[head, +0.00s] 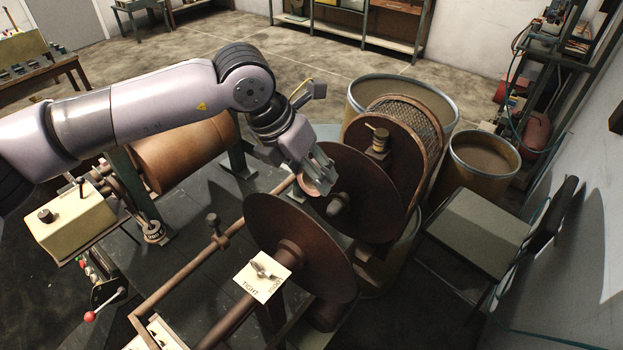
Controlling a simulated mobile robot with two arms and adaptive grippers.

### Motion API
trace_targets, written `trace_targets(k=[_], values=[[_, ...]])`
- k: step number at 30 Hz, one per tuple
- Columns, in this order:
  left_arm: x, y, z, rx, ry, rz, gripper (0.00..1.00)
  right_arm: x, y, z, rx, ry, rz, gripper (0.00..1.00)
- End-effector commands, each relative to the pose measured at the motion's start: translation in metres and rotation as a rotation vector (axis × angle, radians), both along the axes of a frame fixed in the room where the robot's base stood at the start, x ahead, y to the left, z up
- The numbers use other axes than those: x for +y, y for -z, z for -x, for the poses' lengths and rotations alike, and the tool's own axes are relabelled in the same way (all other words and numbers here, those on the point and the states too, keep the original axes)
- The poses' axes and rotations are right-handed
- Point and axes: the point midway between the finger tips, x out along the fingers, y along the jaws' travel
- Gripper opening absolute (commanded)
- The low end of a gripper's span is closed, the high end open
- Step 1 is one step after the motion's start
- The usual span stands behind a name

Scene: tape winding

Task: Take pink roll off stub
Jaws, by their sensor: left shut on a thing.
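My left gripper (322,178) reaches in from the left and is shut on the small pink roll (308,186). The fingers cover part of the roll. The roll is in the gap between two big dark brown discs, in front of the rear disc (365,180). A short rounded stub (338,204) sticks out near that disc, just below and right of the fingers. I cannot tell whether the roll still touches a stub. My right gripper is not in view.
The front disc (290,240) stands close below the gripper, with a TIGHT-marked plate (262,277) on its shaft. A mesh drum (415,125) and large bins (482,165) stand right. A brown roller (185,150) lies left below my arm.

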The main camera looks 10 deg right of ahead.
Motion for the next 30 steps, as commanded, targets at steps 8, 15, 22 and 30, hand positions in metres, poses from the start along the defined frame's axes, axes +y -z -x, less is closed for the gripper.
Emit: trace_targets(k=[8, 15, 22, 30], values=[[0.001, -0.03, -0.002, -0.002, 0.001, 0.001, 0.0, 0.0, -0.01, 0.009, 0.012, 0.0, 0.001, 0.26], [0.003, -0.046, -0.003, 0.0, 0.001, 0.0, 0.0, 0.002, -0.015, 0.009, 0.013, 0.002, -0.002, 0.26], [0.003, -0.047, -0.003, 0.0, 0.001, 0.0, 0.0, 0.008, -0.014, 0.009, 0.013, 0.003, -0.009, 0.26], [0.003, -0.047, -0.003, 0.0, 0.001, 0.0, 0.0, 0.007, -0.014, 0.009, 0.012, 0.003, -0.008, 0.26]])
